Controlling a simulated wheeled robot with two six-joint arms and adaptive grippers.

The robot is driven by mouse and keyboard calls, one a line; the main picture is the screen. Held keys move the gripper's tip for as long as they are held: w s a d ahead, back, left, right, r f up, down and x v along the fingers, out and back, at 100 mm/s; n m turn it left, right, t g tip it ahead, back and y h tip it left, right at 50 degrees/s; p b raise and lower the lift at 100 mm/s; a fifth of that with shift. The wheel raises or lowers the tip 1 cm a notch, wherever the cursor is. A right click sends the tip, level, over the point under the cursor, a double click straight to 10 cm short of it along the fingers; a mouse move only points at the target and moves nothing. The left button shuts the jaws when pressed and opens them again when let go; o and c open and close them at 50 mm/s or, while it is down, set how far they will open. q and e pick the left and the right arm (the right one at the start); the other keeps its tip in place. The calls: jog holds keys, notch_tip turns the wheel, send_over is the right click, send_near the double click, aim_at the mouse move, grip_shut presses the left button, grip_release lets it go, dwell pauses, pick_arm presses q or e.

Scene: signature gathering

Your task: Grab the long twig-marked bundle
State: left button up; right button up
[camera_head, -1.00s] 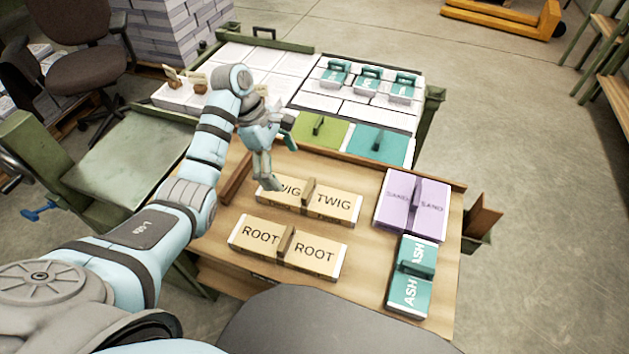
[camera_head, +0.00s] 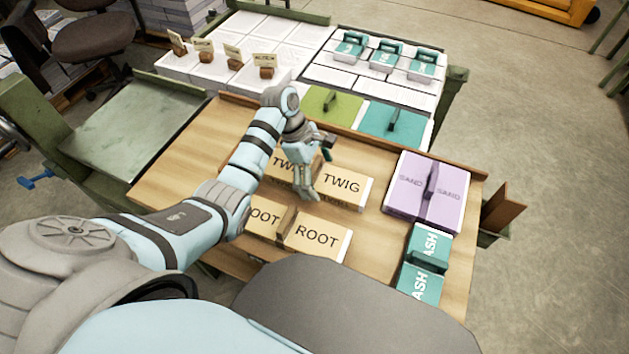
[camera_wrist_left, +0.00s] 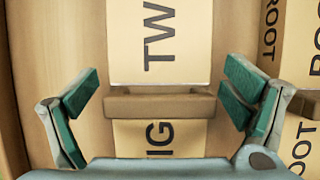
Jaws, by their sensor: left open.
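The long tan bundle marked TWIG (camera_head: 342,186) lies flat on the wooden table, behind the ROOT bundle. My left gripper (camera_head: 314,190) is above its middle and hides part of it. In the left wrist view the TWIG bundle (camera_wrist_left: 162,40) runs up the picture, with a brown raised handle (camera_wrist_left: 160,103) across its middle. My left gripper (camera_wrist_left: 158,103) is open there, with a green-padded finger beyond each end of the handle. No contact is visible. My right gripper is not in view.
The tan ROOT bundle (camera_head: 317,240) lies close in front. A purple SAND bundle (camera_head: 406,187) and a teal ASH bundle (camera_head: 420,285) lie to the right. Green (camera_head: 322,103) and teal (camera_head: 379,124) covered stacks stand behind, past the table's raised edge.

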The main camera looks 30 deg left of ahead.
pick_arm(q)
jog(key=shift+d, duration=0.1)
jog(key=c, duration=1.6)
